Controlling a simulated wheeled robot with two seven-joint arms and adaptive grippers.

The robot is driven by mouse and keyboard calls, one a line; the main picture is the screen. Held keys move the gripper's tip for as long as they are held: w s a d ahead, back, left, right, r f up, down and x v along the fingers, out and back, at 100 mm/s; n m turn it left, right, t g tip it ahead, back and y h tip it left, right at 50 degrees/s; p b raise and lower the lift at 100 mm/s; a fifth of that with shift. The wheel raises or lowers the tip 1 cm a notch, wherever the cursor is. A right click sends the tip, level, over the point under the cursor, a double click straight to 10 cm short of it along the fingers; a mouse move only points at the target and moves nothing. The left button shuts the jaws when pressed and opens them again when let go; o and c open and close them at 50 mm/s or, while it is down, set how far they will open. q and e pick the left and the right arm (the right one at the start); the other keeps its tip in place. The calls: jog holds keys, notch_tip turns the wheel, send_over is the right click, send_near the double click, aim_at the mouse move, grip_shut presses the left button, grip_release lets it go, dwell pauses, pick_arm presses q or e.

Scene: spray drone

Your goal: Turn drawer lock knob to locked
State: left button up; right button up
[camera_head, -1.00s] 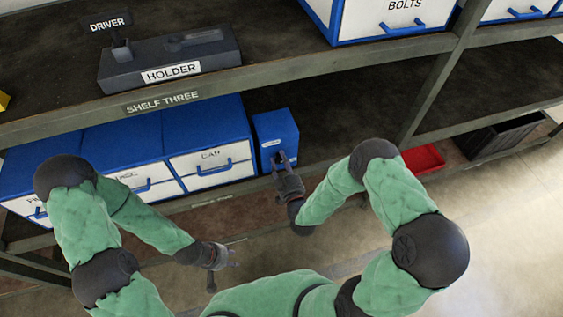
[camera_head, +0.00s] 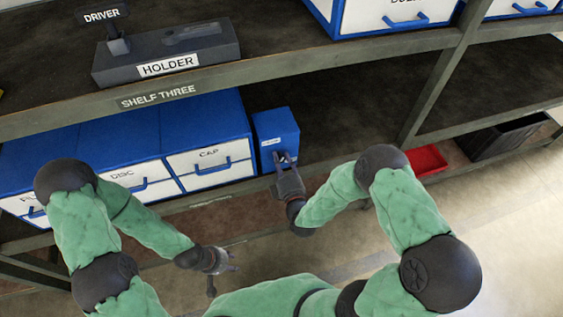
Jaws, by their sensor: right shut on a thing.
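A narrow blue box (camera_head: 276,124) stands on the lower shelf, just right of the drawer marked CAP (camera_head: 209,162). My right gripper (camera_head: 285,162) is at the lower front of this box, its fingers shut on a small part there. I take that part to be the lock knob; the fingers hide it, so its turn position cannot be told. A small pale label shows on the box front just above the fingers. My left gripper (camera_head: 229,262) hangs empty in front of the shelf, low in the view, with its fingers apart.
Blue and white drawers, one marked DISC (camera_head: 128,178), fill the shelf to the left. Above is SHELF THREE with a grey driver holder (camera_head: 166,54). A red tray (camera_head: 426,160) and dark crate (camera_head: 502,137) lie right.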

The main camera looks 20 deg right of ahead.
jog(key=n, duration=0.4)
jog(key=shift+a+r, duration=0.1)
jog(key=shift+a, duration=0.15)
jog(key=shift+n, duration=0.6)
jog(key=shift+a+f, duration=0.1)
jog(key=shift+f, duration=0.1)
jog(key=o, duration=0.9)
jog(key=shift+o, duration=1.1)
jog(key=shift+a, duration=0.1)
jog(key=shift+s, duration=0.1)
